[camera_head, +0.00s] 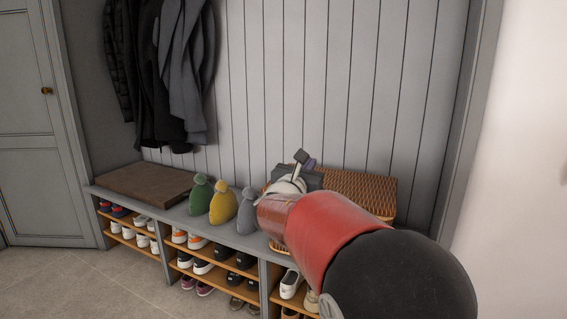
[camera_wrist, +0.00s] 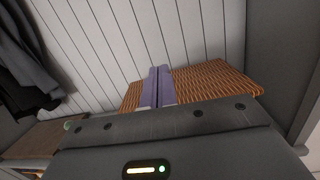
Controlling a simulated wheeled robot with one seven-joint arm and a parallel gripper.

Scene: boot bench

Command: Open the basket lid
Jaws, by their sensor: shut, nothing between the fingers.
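The wicker basket with its brown woven lid (camera_head: 350,183) stands at the right end of the bench. My arm covers much of its front in the head view. The lid (camera_wrist: 213,82) also shows in the wrist view, just beyond my fingers. I cannot clearly tell whether the lid is raised or closed. My gripper (camera_wrist: 160,74) is shut and empty, its two purple fingers together in front of the lid. In the head view my gripper (camera_head: 309,163) is partly hidden behind its own wrist, near the lid's left part. I cannot tell whether the fingers touch the lid.
Three knitted hats, green (camera_head: 200,195), yellow (camera_head: 223,203) and grey (camera_head: 246,211), stand on the bench (camera_head: 175,206) left of my arm. A brown cushion (camera_head: 146,183) lies at the left end. Dark coats (camera_head: 180,75) hang above. Shoes fill the shelves below.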

